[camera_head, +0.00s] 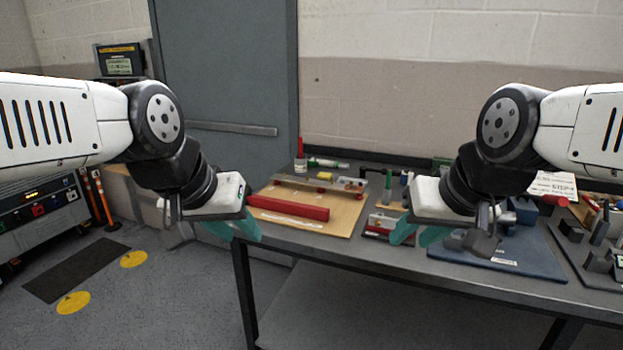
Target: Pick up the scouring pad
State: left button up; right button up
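I cannot pick out the scouring pad for certain. A small green piece (441,163) at the back of the bench, partly behind my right arm, may be it, but it is too small to tell. My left gripper (233,230) has teal fingers and hangs empty in front of the bench's left end. My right gripper (418,236) also has teal fingers, spread apart and empty, over the front part of the bench. Neither gripper touches anything on the bench that I can see.
A grey workbench (400,258) spans the middle and right. A tan board (345,222) holds a long red bar (288,207). A blue mat (535,262) and black fixtures (600,262) lie at right.

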aim_at(322, 177)
jog(key=i+j+z, duration=0.1)
jog(key=z, duration=0.55)
jog(key=i+j+z, duration=0.1)
jog(key=z, duration=0.25)
jog(key=i+j+z, duration=0.15)
jog(key=j, duration=0.45)
jog(key=i+j+z, duration=0.15)
jog(key=j, duration=0.45)
jog(key=i+j+z, duration=0.15)
jog(key=j, duration=0.5)
jog(key=k, duration=0.05)
